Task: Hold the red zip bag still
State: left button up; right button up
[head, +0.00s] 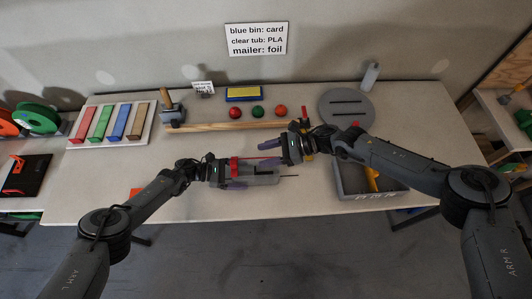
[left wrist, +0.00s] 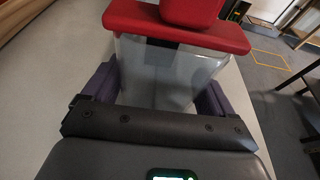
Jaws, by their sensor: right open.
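The red zip bag (left wrist: 170,75) has a clear grey body and a red top bar with a red block. In the left wrist view its body fills the space between the purple fingers of my left gripper (left wrist: 158,95), which touch both sides. In the head view its red part (head: 234,167) shows at my left gripper (head: 238,172), low over the front middle of the table. My right gripper (head: 267,153) is open, just above and right of the red part. Part of the bag is hidden by the fingers.
A grey tray (head: 345,190) with a yellow item lies at the front right of the table (head: 420,145).

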pick_arm(q)
jog(key=shift+o, duration=0.9)
